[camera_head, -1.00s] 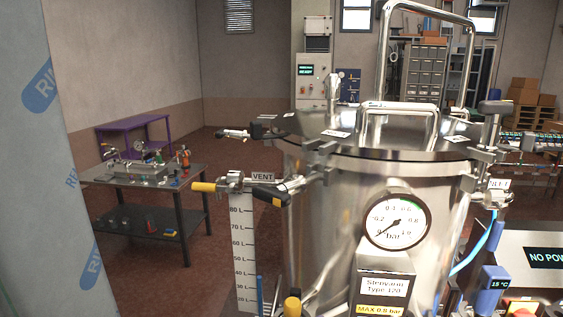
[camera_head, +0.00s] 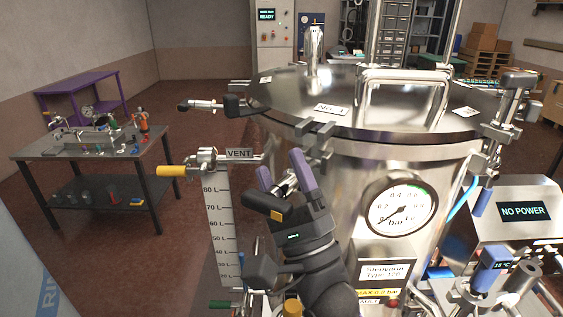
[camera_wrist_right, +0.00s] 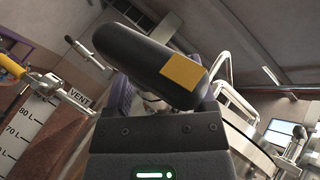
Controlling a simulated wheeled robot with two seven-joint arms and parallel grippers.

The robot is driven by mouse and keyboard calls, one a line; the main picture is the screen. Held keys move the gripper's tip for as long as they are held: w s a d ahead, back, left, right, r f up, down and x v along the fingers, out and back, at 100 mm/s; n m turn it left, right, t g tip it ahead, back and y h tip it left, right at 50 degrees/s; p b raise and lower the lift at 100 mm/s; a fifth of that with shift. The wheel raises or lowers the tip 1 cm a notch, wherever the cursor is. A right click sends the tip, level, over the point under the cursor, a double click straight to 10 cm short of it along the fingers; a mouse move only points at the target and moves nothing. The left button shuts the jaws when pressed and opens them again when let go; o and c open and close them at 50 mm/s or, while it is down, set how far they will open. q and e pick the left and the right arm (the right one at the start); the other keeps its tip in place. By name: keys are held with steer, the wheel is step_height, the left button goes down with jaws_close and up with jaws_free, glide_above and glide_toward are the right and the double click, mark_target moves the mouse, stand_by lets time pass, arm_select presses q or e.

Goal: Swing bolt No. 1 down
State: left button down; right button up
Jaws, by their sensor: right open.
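Swing bolt No. 1 has a black handle (camera_head: 262,203) with a yellow patch and a short metal rod. It points outward and toward me, below the lid label "No. 1" (camera_head: 331,109) and the dark lug (camera_head: 318,132) at the lid rim. My right gripper (camera_head: 281,165), with purple fingers, is open around the bolt's rod, just behind the handle. I cannot tell whether the fingers touch it. In the right wrist view the handle (camera_wrist_right: 150,65) lies across the gripper and hides most of the fingers. My left gripper is out of view.
The steel vessel's lid (camera_head: 400,100) carries a tall handle. A vent valve with a yellow grip (camera_head: 172,170) and a level scale (camera_head: 215,220) stand left of the gripper. Another bolt (camera_head: 205,105) sticks out at left. A pressure gauge (camera_head: 400,207) is on the right.

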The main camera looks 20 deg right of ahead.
steer(key=shift+w, duration=0.15)
jaws_close()
steer(key=shift+r, duration=0.1)
stand_by(1.3)
